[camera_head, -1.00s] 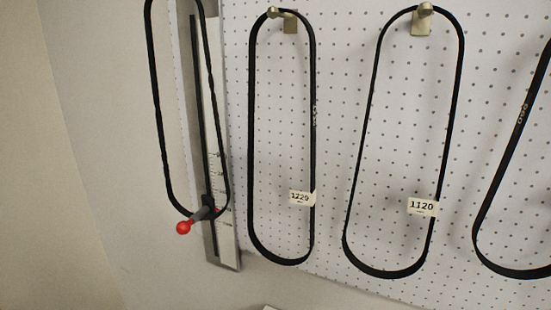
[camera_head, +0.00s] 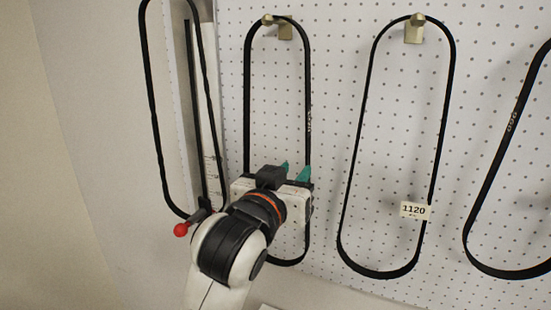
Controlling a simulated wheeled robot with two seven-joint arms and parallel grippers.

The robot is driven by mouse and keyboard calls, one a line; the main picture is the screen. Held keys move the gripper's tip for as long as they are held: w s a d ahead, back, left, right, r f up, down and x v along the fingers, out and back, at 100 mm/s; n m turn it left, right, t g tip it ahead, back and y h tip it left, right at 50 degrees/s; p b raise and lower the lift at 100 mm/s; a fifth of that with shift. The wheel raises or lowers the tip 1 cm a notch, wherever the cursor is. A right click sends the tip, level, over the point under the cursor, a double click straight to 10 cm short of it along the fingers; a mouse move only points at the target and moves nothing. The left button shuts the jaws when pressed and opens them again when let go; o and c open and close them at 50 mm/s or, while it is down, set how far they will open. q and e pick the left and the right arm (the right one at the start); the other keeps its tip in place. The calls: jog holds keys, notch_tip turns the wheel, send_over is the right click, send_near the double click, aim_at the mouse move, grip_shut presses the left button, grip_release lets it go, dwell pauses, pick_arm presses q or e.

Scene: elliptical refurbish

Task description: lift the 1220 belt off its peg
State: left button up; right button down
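The 1220 belt (camera_head: 308,92) is a long black loop hanging from a brass peg (camera_head: 277,24) on the white pegboard. Its printed tag is hidden behind my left gripper. My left gripper (camera_head: 296,172) is in front of the lower half of the belt, with its two teal fingertips spread apart near the belt's right strand. I cannot tell whether that strand lies between the fingertips. The belt still hangs in its loop shape, its bottom showing below the gripper. My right gripper is not in view.
The 1120 belt (camera_head: 445,110) hangs on its own peg (camera_head: 414,30) to the right, tag showing. Another belt (camera_head: 508,130) hangs at the right edge. At left, a belt (camera_head: 150,90) loops around a gauge slider with a red knob (camera_head: 181,230). Pegboard between the belts is bare.

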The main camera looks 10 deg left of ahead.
aim_at(307, 161)
pick_arm(q)
jog(key=p+x, duration=0.1)
jog(key=x, duration=0.2)
jog(key=shift+w+d, duration=0.15)
jog(key=x, duration=0.1)
jog(key=p+x, duration=0.2)
jog(key=x, duration=0.1)
jog(key=shift+f, duration=0.35)
grip_shut()
